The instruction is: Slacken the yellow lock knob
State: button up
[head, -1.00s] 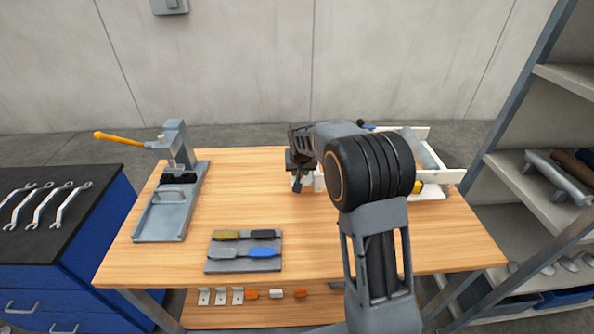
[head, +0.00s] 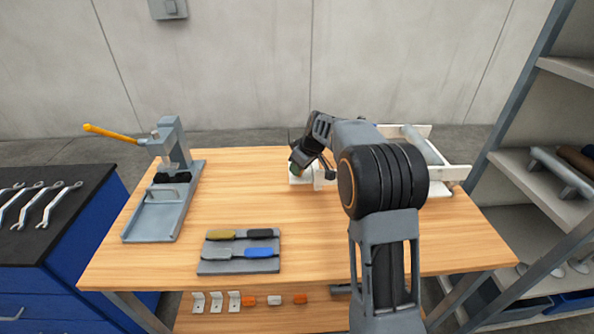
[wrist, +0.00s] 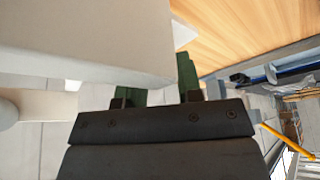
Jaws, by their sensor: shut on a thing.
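The yellow lock knob does not show in either view now. A white fixture (head: 455,173) stands at the back right of the bench, largely behind my arm. My gripper (head: 297,171) is at its left end, tilted down, with green fingers. In the wrist view, the green fingers of my gripper (wrist: 158,92) lie close against a large pale block (wrist: 90,40), which covers much of them. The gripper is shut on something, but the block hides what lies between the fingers.
A grey press (head: 170,150) with an orange lever stands at the bench's left. A grey tray (head: 240,250) with several coloured-handled tools lies at the front. Shelving (head: 545,175) is at right, a blue cabinet (head: 60,250) at left. The bench middle is clear.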

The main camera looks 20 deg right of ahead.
jog(key=shift+r+n, duration=0.1)
jog(key=shift+n, duration=0.4)
jog(key=o, duration=0.9)
jog(key=shift+o, duration=0.2)
jog(key=v, duration=1.3)
jog(key=shift+d+r, duration=0.25)
jog(key=shift+d, duration=0.15)
